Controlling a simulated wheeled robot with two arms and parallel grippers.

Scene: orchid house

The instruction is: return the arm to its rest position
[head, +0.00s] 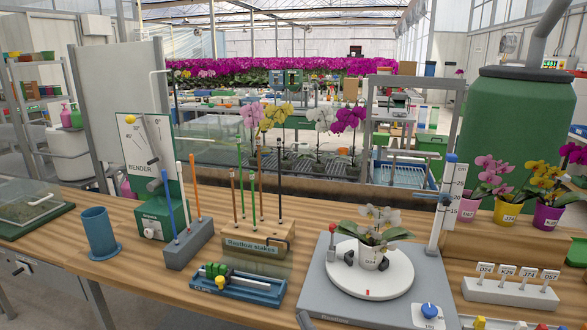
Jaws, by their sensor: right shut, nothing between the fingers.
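A small grey piece at the bottom edge, by the near left corner of the turntable base, may be the tip of my right gripper (305,320). It is cut off by the frame, looks shut, and nothing shows held in it. My left gripper is not in view. No gripper touches the orchid.
A blue cup (99,232), a green bender (150,218), stake holders (258,246) and a blue tray (235,288) stand left of the turntable. A height post (440,215), a label rack (510,292) and potted orchids (548,216) are on the right. Bare wood shows at the front left.

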